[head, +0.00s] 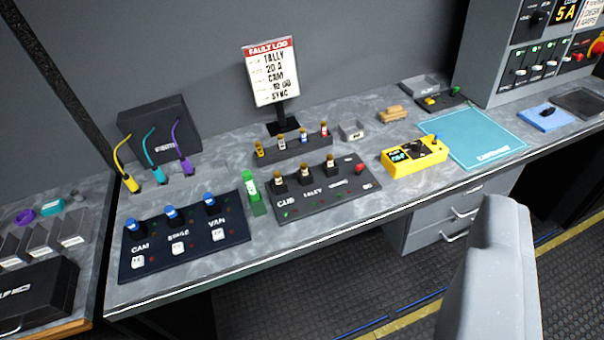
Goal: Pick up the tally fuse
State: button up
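A dark fuse panel (350,193) lies on the desk in the middle. Three brown-topped, pale-banded fuses stand along its back edge. The middle fuse (304,173) stands behind the word TALLY, so it looks like the tally fuse. A left fuse (279,179) and a right fuse (330,162) flank it. Behind the panel, a dark rack (268,155) holds several more small fuses with yellow, blue and reddish parts. My gripper is not in view.
A green device (252,192) stands close left of the panel. A navy switch panel (185,245) lies further left. A yellow meter (414,156) sits right, before a teal mat (475,140). A pale grey seat-like shape (490,270) rises at lower right.

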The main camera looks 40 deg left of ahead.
aim_at(304, 168)
jog(key=u, duration=0.05)
jog(key=i, duration=1)
jog(key=z, duration=0.05)
